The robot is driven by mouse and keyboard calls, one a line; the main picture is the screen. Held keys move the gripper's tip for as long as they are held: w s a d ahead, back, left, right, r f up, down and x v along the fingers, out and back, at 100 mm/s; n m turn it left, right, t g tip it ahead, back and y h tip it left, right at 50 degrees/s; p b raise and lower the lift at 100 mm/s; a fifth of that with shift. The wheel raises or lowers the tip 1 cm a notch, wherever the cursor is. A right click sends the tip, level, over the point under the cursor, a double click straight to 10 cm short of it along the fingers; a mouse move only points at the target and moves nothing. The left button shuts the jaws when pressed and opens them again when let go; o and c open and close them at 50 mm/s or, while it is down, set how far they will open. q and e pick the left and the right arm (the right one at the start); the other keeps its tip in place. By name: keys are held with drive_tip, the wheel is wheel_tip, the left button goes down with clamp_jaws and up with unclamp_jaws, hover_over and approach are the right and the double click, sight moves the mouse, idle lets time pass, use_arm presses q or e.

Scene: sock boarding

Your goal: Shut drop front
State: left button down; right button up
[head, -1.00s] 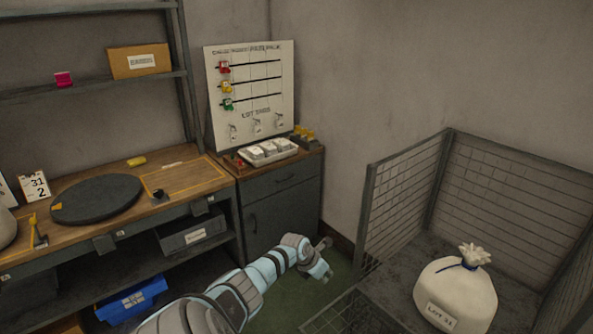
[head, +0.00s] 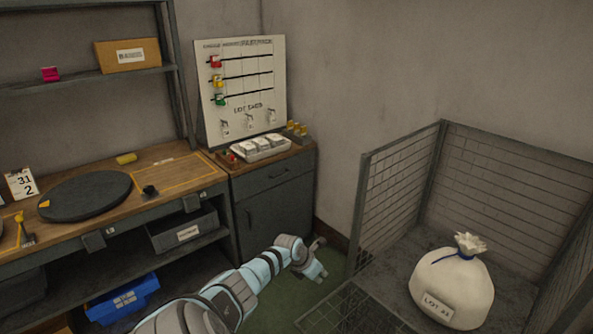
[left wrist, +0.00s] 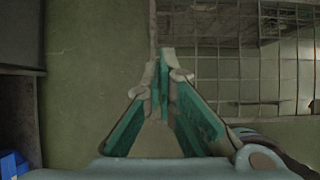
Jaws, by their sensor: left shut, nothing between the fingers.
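The drop front (head: 355,312) is a dark wire-mesh panel at the near side of the mesh cage (head: 400,195). It hangs lowered, low in the head view, and its near part is cut off by the picture's edge. The cage holds a white tied sack (head: 453,283). My left gripper (head: 318,261) is shut and empty, just left of the drop front and the cage's near left post. In the left wrist view the fingertips (left wrist: 165,62) meet beside the left edge of a mesh panel (left wrist: 225,75); I cannot tell whether they touch it. My right gripper is out of view.
A grey cabinet (head: 275,213) with a white tray (head: 260,148) stands behind my left arm. A workbench (head: 130,182) with a dark round disc (head: 84,195) is at the left, with a blue bin (head: 122,298) below. Green floor shows between cabinet and cage.

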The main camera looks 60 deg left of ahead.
use_arm(q)
drive_tip(key=s+d+r+p, duration=0.1)
drive_tip(key=s+r+p, duration=0.2)
drive_tip(key=s+p, duration=0.3)
drive_tip(key=s, duration=0.3)
drive_tip(key=shift+s+d, duration=0.15)
drive_tip(key=shift+s, duration=0.05)
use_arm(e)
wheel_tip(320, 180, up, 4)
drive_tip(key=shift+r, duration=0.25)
use_arm(q)
drive_tip(key=shift+w+f, duration=0.1)
